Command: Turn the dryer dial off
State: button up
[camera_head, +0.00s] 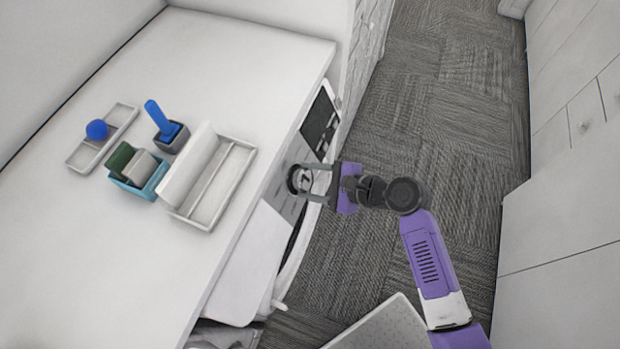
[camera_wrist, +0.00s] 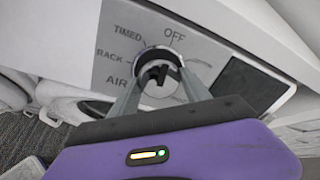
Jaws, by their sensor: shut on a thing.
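The dryer dial (camera_wrist: 158,54) is a round knob with a bright rim and a dark centre, on the grey panel (camera_wrist: 100,62) of the white dryer. OFF is printed above it, with TIMED, RACK and AIR down its left side. Its pointer direction is not clear. The dial also shows in the head view (camera_head: 295,179), at the counter's front side. My gripper (camera_wrist: 160,77) is shut on the dial, with one finger on each side. It reaches the dial from the right in the head view (camera_head: 307,181).
A dark display (camera_wrist: 252,86) sits right of the dial. The white counter (camera_head: 110,250) above holds a white tray (camera_head: 236,178), a teal box (camera_head: 150,188), a blue-handled brush (camera_head: 160,116) and a blue ball (camera_head: 97,129). Carpet is open behind my arm; white cabinets (camera_head: 570,180) stand right.

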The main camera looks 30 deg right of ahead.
jog(key=shift+d+m, duration=0.1)
jog(key=shift+m, duration=0.5)
jog(key=shift+f, duration=0.1)
jog(key=o, duration=1.4)
jog(key=shift+b+v, duration=0.55)
jog(key=shift+v, duration=3.4)
jog(key=shift+w, duration=0.1)
